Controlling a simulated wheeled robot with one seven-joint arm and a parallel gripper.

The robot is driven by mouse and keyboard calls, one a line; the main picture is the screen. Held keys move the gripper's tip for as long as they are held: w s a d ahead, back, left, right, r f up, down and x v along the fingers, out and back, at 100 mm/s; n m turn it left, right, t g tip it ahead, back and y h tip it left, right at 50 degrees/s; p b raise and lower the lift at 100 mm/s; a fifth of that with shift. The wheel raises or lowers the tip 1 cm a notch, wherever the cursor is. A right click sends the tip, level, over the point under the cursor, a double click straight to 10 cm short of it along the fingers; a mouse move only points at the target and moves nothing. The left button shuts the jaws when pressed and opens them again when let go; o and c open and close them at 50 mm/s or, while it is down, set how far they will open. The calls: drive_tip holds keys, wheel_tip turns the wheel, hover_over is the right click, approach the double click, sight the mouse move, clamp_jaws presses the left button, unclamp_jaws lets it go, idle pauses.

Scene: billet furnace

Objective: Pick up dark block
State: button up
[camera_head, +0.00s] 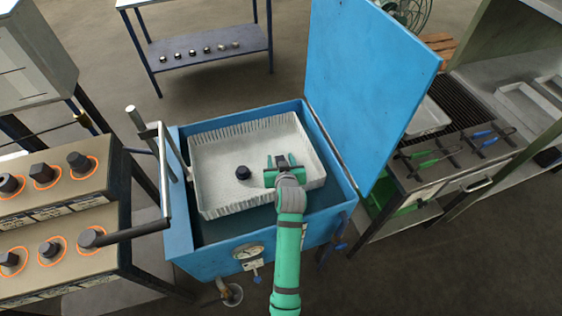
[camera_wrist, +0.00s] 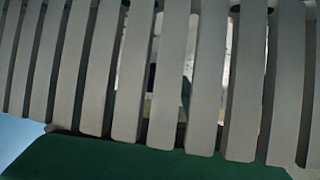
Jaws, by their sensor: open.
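The dark block (camera_head: 243,172) is a small, near-black piece standing on the floor of a white tray with ribbed walls (camera_head: 205,200), left of the tray's middle. The tray sits in an open blue tank (camera_head: 213,259).
The raised blue lid (camera_head: 365,85) stands to the right of my gripper. A metal handle frame (camera_head: 164,170) rises at the tank's left. Stepped racks with dark, orange-ringed pieces (camera_head: 78,160) stand at left. A right-hand bench holds tongs (camera_head: 425,158) and a tray.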

drive_tip(key=shift+c, duration=0.5)
clamp_jaws()
